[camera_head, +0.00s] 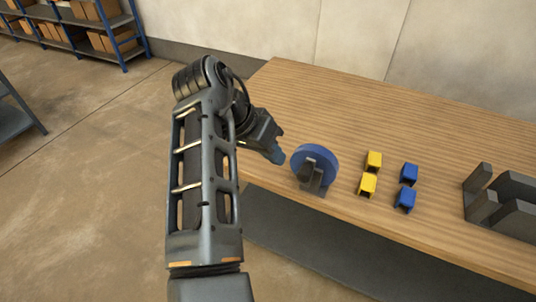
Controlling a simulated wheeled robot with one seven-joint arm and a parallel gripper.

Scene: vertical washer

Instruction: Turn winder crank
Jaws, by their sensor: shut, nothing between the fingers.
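The winder is a blue disc (326,158) on a dark grey stand near the front edge of the wooden table. A dark grey crank part (306,172) shows on its near side; its exact shape is too small to tell. My gripper (278,157) is just left of the blue disc, its blue-tipped fingers shut and pointing right and down. It holds nothing, and a small gap shows between it and the disc. My arm comes up from the bottom of the view and bends over toward the table.
The wooden table (400,125) runs to the right. Two yellow blocks (367,184) and two blue blocks (405,200) stand right of the winder. A dark grey slotted fixture (510,200) is at the far right. The table's back is clear. Shelves (75,25) stand far left.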

